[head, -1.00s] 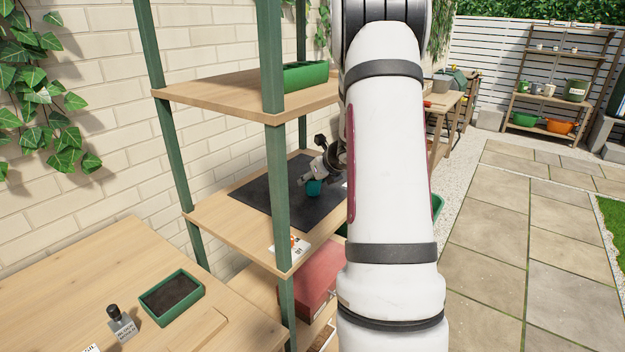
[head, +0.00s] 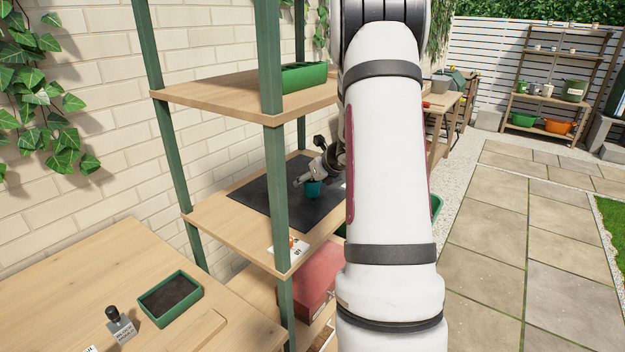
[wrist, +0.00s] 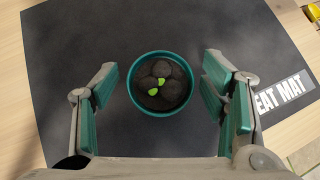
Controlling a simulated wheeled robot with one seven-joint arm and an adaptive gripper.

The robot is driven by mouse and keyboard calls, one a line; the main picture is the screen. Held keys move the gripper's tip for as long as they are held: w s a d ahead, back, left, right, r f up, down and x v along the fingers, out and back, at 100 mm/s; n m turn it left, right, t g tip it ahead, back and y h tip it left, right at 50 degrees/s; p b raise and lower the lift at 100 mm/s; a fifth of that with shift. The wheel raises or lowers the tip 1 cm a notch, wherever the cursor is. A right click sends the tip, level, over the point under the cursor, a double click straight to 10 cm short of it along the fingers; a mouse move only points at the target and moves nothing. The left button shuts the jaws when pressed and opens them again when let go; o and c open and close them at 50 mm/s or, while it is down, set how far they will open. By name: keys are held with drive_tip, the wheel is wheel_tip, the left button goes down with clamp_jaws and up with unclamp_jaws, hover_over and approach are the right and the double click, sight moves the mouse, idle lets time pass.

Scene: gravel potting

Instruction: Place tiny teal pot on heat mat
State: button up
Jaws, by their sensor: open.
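The tiny teal pot (wrist: 134,96) holds dark soil, dark pebbles and small bright green leaves. In the wrist view it stands upright on the black heat mat (wrist: 100,30), well inside the mat's edges. My gripper (wrist: 163,105) is open, with one finger on each side of the pot and a gap on both sides. In the head view the pot (head: 313,189) is on the dark mat (head: 262,197) on the middle shelf, with my gripper (head: 306,181) beside and partly above it. My arm hides the mat's right part.
Green shelf posts (head: 279,190) stand in front of the shelf, and an upper shelf board (head: 235,95) is above it. A small white card (head: 290,246) is at the shelf's front corner. A green planter (head: 303,76) sits on the upper board.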

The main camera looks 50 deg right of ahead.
drive_tip(key=p+v, duration=0.1)
drive_tip(key=v, duration=1.1)
drive_tip(key=shift+f, duration=0.1)
